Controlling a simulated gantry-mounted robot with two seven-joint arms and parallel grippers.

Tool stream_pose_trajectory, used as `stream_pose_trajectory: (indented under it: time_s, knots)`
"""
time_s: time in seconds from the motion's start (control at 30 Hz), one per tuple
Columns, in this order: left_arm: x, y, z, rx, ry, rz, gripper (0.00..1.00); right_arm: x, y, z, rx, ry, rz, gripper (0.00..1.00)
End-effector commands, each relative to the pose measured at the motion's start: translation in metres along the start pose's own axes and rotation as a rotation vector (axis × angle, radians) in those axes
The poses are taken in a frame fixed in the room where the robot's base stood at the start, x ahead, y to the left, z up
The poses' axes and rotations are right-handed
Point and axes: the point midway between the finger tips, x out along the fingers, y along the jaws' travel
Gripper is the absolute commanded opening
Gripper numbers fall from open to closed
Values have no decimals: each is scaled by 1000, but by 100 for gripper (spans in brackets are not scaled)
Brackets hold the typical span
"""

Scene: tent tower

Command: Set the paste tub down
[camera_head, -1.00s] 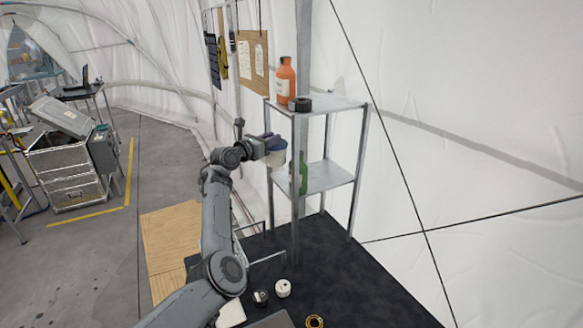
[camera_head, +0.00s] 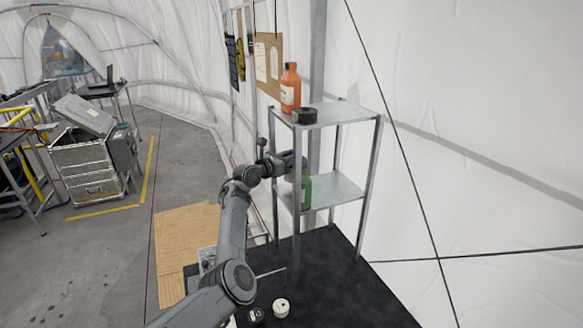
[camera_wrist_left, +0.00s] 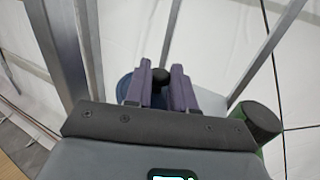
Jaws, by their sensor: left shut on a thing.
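My left gripper (camera_head: 291,161) reaches in between the boards of a metal shelf, above the lower board (camera_head: 338,190). In the left wrist view its purple fingers (camera_wrist_left: 160,88) are shut on the black knob (camera_wrist_left: 159,75) of the paste tub. Part of the tub's blue lid (camera_wrist_left: 125,87) shows beside the fingers. In the head view the tub is hidden behind the gripper and shelf post, so I cannot tell whether its base touches the board. My right gripper is not in view.
A green bottle (camera_head: 306,189) stands close by on the lower board, and its dark cap (camera_wrist_left: 259,118) shows right in the wrist view. An orange bottle (camera_head: 290,88) and a black block (camera_head: 304,113) are on the top board. The lower board's right part looks clear.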

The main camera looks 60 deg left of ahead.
Motion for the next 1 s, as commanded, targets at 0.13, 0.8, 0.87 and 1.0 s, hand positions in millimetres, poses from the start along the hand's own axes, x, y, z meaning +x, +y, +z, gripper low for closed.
stream_pose_trajectory:
  time_s: [0.13,0.8,0.87,1.0]
  knots:
    - [0,0,-7,1,-1,1,0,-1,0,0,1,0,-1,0]
    - [0,0,-41,1,-2,1,0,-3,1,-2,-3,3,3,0]
    - [0,0,-42,1,0,0,28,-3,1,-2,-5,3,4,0]
    - [0,0,-42,1,0,0,49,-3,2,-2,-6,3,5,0]
